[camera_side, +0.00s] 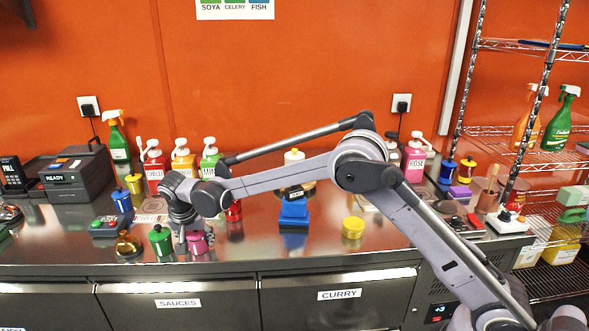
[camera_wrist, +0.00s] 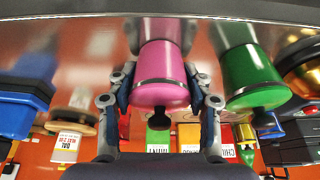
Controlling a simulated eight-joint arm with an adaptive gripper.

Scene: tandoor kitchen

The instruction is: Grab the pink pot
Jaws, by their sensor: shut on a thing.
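The pink pot (camera_wrist: 160,80) has a dark band and a black knob and sits between the two fingers of my gripper (camera_wrist: 159,95) in the wrist view. The fingers are shut on its sides. In the side view the pink pot (camera_side: 198,243) is at the counter's front left, partly covered by my gripper (camera_side: 188,240) coming down from above. I cannot tell whether the pot touches the counter.
A blue pot (camera_side: 122,201) and pump bottles (camera_side: 153,166) stand behind. A yellow pot (camera_side: 353,227) is to the right.

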